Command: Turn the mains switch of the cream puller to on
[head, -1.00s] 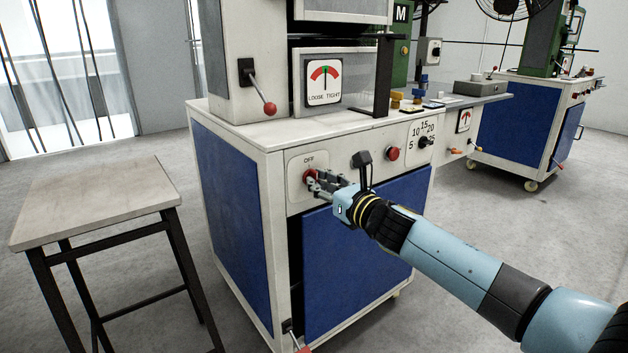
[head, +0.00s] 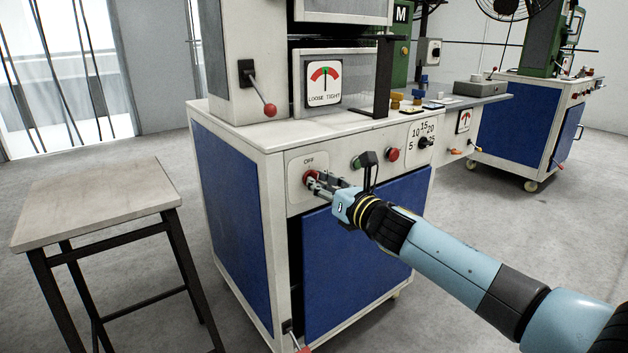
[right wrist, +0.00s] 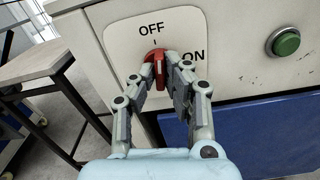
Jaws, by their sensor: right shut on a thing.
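The cream puller (head: 231,121) is a machine with a white frame and blue panels. Its mains switch (head: 309,176) is a red rotary knob on a pale plate marked OFF above. The right wrist view shows the red knob (right wrist: 155,64) upright, in line with the tick under OFF; ON is lower right. My right gripper (head: 317,181) reaches in from the right and is shut on the knob, its fingers on either side of it in the right wrist view (right wrist: 159,80). The fingers partly cover the knob. My left gripper is not in view.
A green button (right wrist: 286,43) and a red button (head: 393,154) sit right of the switch, with a numbered dial (head: 425,143) beyond. A red-ball lever (head: 268,108) is above. A stool-like table (head: 95,200) stands left, with clear floor around it.

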